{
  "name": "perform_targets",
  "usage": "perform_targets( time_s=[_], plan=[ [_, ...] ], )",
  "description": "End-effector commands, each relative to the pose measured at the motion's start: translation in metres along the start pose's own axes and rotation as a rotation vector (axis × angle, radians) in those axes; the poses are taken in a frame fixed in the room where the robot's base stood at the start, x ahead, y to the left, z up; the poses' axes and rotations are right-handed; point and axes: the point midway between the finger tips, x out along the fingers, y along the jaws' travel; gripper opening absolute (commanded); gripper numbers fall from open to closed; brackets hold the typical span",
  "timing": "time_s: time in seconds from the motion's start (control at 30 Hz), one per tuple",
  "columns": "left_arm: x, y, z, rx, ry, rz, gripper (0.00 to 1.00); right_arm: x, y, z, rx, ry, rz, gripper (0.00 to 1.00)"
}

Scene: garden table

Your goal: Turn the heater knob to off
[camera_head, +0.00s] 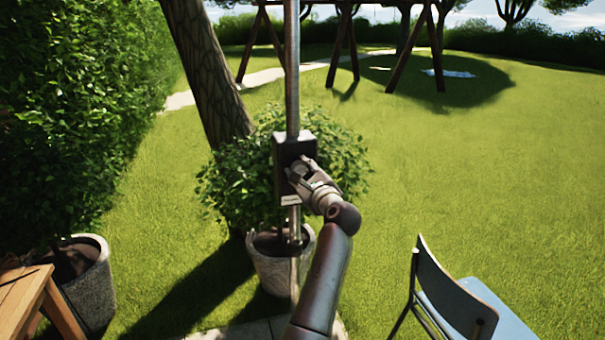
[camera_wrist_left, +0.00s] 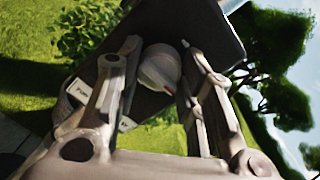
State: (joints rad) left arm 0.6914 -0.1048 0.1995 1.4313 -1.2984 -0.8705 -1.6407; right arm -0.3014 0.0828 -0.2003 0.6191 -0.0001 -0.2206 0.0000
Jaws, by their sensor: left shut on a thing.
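The heater's dark control box (camera_head: 282,151) is fixed on a metal pole (camera_head: 293,70) in the middle of the head view. My left gripper (camera_head: 299,170) is at the front of this box, shut on the heater knob. In the left wrist view the round pale grey knob (camera_wrist_left: 158,67) sits between the two fingers of my left gripper (camera_wrist_left: 160,50). A small red mark shows on or near the knob. White labels on the box are partly covered by a finger. In the head view the gripper mostly hides the knob. My right gripper is not in view.
A potted bush (camera_head: 270,270) stands behind the pole. A wooden table corner (camera_head: 25,290) and another grey pot (camera_head: 95,285) are at the lower left. Open lawn lies to the right.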

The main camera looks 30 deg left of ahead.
Motion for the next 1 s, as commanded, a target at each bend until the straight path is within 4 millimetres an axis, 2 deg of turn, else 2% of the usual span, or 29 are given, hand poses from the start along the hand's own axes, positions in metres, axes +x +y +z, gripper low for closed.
perform_targets(
  time_s=[0.27, 1.0],
  plan=[
    [0.001, 0.001, 0.001, -0.189, 0.010, 0.009, 0.11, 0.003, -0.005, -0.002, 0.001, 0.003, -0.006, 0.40],
    [0.001, 0.002, 0.001, -0.891, 0.054, 0.037, 0.11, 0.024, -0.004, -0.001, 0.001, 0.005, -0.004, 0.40]
  ],
)
